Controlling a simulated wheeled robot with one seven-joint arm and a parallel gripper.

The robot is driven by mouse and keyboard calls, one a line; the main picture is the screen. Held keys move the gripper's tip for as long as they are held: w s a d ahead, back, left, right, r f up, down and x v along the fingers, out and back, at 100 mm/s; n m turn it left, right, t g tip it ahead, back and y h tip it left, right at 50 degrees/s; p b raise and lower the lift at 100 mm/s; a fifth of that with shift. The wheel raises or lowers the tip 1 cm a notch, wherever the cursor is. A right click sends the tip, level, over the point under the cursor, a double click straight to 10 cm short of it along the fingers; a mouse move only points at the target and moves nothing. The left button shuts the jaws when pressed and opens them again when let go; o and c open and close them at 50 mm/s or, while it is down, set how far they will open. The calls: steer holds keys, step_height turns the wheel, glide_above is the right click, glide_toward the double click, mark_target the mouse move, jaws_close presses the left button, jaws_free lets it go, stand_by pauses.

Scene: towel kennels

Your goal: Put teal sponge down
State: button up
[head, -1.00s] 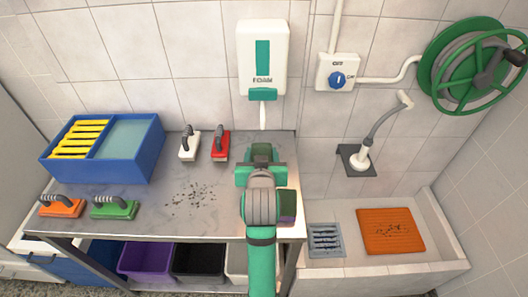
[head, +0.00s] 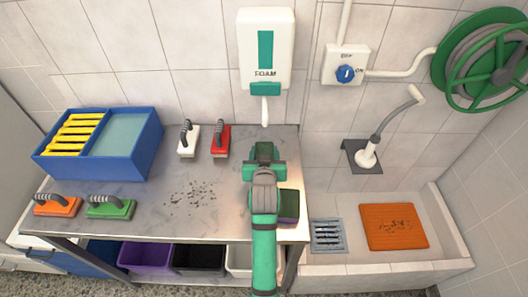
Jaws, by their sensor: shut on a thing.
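My gripper (head: 264,166) is over the right part of the grey table, below the foam dispenser's nozzle. It is shut on a dark green block, which I take to be the teal sponge (head: 264,150). Only its top shows between the fingers, and the gripper hides the rest. I cannot tell whether it touches the table. Another sponge, dark green on top with a purple side (head: 289,206), lies on the table just right of my arm.
A white foam dispenser (head: 265,48) hangs above. Red (head: 221,142), white (head: 188,142), orange (head: 57,206) and green (head: 110,207) brushes and a blue divided box (head: 120,165) stand left on the table (head: 150,200). A sink with an orange mat (head: 393,227) is right. The table's centre has dark specks.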

steer(key=shift+d+f, duration=0.15)
steer(key=shift+d, duration=0.1)
steer(key=shift+s+f, duration=0.1)
steer(key=shift+f, duration=0.05)
steer(key=o, duration=1)
steer(key=shift+a, duration=0.1)
steer(key=shift+r, duration=0.25)
steer(key=v, duration=1.1)
steer(key=shift+s+r, duration=0.15)
steer(key=shift+s, duration=0.25)
